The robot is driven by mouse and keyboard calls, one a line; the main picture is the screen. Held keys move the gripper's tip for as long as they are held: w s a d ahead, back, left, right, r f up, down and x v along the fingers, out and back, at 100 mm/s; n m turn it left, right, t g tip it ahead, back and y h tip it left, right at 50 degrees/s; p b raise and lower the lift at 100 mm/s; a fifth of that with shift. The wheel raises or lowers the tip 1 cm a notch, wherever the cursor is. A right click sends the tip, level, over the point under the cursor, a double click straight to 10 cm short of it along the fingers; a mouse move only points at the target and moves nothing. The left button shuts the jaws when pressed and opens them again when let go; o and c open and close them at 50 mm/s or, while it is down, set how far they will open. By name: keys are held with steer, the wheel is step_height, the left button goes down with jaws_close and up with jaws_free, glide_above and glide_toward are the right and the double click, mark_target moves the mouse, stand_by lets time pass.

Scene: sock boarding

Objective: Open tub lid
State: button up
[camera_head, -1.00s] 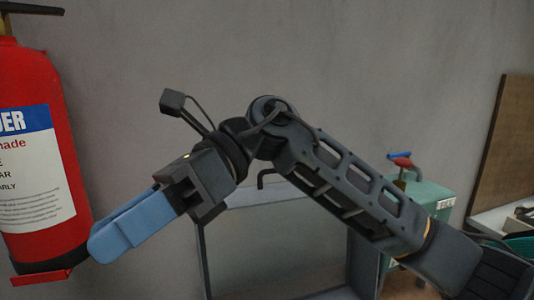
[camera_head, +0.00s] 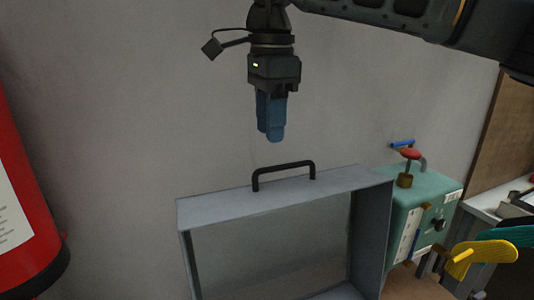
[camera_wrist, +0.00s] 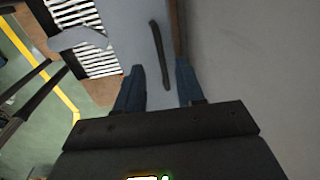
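A grey box-like tub (camera_head: 285,197) has a black bar handle (camera_head: 284,168) standing up from its top edge. My gripper (camera_head: 270,137) is above the handle, slightly left of its middle, with its blue fingers pointing down and apart from it. The fingers look close together from the side in the head view. In the wrist view my gripper (camera_wrist: 157,74) has its two blue fingers spread, with the black handle (camera_wrist: 160,54) lined up between them and nothing held. A separate lid edge cannot be made out.
A red fire extinguisher (camera_head: 22,245) stands at the left. A green box (camera_head: 425,200) with a red knob (camera_head: 410,154) stands at the right of the tub. Yellow (camera_head: 483,254) and teal flat shapes lie at the lower right. A grey wall is behind; the space above the handle is free.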

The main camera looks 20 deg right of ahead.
mark_target(269, 168)
step_height(269, 168, down, 7)
steer(key=shift+w+r+p, duration=0.1)
steer(key=shift+p, duration=0.65)
steer(key=shift+c, duration=0.2)
jaws_close()
